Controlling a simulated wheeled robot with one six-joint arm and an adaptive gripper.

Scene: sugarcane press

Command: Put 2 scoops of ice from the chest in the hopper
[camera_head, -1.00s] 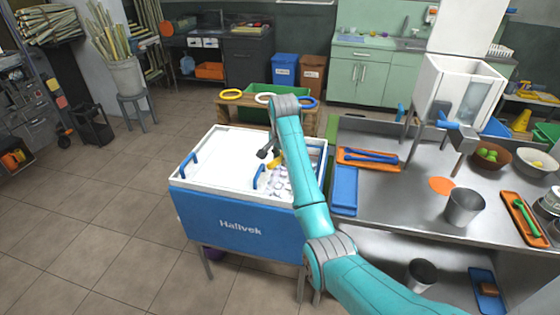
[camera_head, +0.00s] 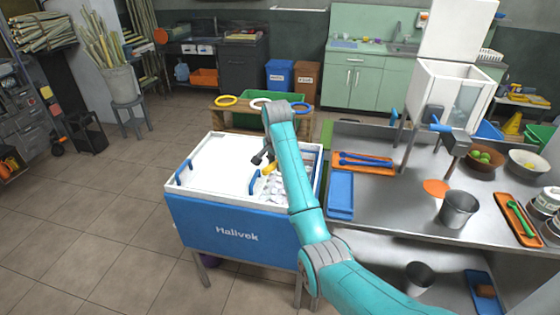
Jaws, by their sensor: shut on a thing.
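The blue ice chest (camera_head: 237,232) stands in the middle with its white lid (camera_head: 215,162) slid to the left half. White ice (camera_head: 268,188) shows in the open right part, partly hidden by my arm. My gripper (camera_head: 262,160) is over the chest, small and dark. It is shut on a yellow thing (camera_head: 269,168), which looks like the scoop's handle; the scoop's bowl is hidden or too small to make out. The white hopper (camera_head: 425,90) with a clear front is on the press at the right, above the counter.
The steel counter (camera_head: 385,200) right of the chest holds a blue tray (camera_head: 341,193), an orange tray (camera_head: 352,168) with blue tools, a metal cup (camera_head: 458,208) and bowls. A wooden stand (camera_head: 240,114) with coloured rings is behind the chest. The floor at left is clear.

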